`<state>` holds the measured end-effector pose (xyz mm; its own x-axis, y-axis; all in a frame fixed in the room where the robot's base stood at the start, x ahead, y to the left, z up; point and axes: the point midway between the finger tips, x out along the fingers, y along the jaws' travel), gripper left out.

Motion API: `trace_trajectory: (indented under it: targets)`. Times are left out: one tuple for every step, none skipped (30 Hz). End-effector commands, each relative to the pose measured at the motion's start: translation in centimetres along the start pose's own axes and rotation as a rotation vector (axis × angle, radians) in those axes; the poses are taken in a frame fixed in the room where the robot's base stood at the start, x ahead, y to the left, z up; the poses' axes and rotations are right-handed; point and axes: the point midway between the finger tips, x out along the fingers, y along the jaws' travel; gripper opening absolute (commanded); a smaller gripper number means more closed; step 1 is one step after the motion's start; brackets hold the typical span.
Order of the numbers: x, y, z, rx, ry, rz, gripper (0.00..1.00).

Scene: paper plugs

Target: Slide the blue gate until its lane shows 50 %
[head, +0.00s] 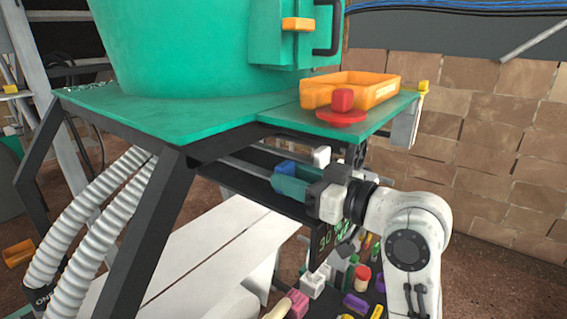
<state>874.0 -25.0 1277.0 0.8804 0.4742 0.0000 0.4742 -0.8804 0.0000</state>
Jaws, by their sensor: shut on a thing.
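The blue gate (285,167) shows as a small blue block under the green table. It sits by dark rails, at the far edge of a teal part. My gripper (294,186) reaches in from the right and is shut at the blue block, which its near side partly hides. The contact itself is hard to see. A dark display (330,240) hangs below my gripper with green digits. Its upper line looks like 90, the lower line is partly hidden, and I cannot tell which lane each belongs to. A white block (321,156) stands farther right along the rails.
Above, the green table (170,118) carries a large green hopper (180,45), an orange tray (365,87) and a red knob (343,100) on a disc. A black leg (150,230) stands left of my arm. A white chute (205,260) and several coloured plugs lie below.

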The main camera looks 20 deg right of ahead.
Motion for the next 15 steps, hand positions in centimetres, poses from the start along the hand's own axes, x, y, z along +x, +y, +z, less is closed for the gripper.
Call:
trace_trajectory:
  targets:
    - [-0.01, 0.02, 0.02, 0.0, 0.0, 0.0, 0.16]
    - [-0.01, 0.02, 0.02, 0.0, 0.0, 0.001, 0.16]
    - [-0.01, 0.02, 0.02, 0.0, 0.0, 0.001, 0.16]
    - [-0.01, 0.02, 0.02, 0.0, 0.0, 0.001, 0.16]
    - [-0.02, 0.02, 0.02, 0.0, 0.0, 0.001, 0.16]
    - [-0.04, 0.02, 0.02, 0.0, 0.0, 0.001, 0.16]
    - [-0.06, 0.02, 0.02, 0.0, 0.0, 0.001, 0.16]
    - [-0.08, 0.03, 0.02, 0.0, 0.0, 0.001, 0.16]
    - [-0.13, 0.03, 0.03, 0.0, 0.0, 0.001, 0.16]
    - [-0.18, 0.03, 0.03, 0.0, 0.0, 0.001, 0.16]
    - [-0.22, 0.04, 0.03, 0.0, 0.0, 0.001, 0.16]
    - [-0.3, 0.04, 0.03, 0.0, 0.0, 0.001, 0.16]
    - [-0.35, 0.05, 0.04, 0.001, 0.0, 0.001, 0.16]
    - [-0.4, 0.05, 0.04, 0.001, 0.0, 0.001, 0.16]
    - [-0.48, 0.05, 0.05, 0.001, -0.001, 0.001, 0.16]
